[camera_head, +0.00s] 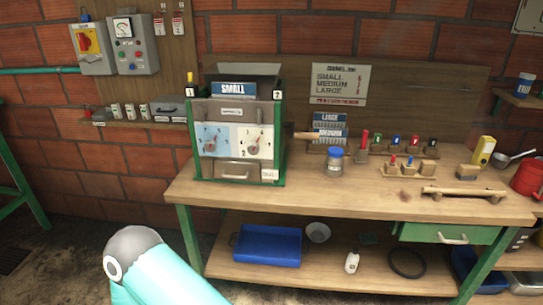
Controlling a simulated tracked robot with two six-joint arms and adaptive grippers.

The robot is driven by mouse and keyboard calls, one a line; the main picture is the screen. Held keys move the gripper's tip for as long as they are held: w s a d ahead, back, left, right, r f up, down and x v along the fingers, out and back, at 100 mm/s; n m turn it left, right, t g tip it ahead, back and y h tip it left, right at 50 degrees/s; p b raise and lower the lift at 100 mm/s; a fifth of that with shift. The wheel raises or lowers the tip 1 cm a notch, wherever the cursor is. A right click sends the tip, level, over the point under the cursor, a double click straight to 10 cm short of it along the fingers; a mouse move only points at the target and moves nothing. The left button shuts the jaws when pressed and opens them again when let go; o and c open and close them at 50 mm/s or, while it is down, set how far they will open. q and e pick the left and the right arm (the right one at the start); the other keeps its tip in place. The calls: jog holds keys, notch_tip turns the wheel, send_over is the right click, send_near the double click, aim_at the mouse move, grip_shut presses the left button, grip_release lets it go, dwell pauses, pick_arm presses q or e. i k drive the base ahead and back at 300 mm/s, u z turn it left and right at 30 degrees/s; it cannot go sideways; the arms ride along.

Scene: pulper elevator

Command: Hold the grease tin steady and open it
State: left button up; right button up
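A small grey tin with a blue lid (335,160) stands upright on the wooden workbench, right of the green-framed machine. Its lid looks to be on. Another container with a blue top (523,85) stands on a small wall shelf at the far right. I cannot tell from the picture which of the two is the grease tin. Neither is touched by a gripper. A teal link of my arm with a grey rounded joint shows at the bottom left, well short of the bench. Neither of my grippers is in view.
The workbench (330,199) carries a green-framed machine (233,140), wooden blocks with coloured tools, a wooden bar (463,192) and a yellow box (481,151). Bare bench top lies in front of the blue-lidded tin. A blue tray (267,246) sits on the lower shelf.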

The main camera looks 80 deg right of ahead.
aim_at(334, 168)
jog(key=u, duration=0.4)
jog(key=k, duration=2.1)
jog(key=u, duration=2.1)
jog(key=i, duration=0.1)
jog(key=z, duration=3.75)
jog(key=i, duration=0.65)
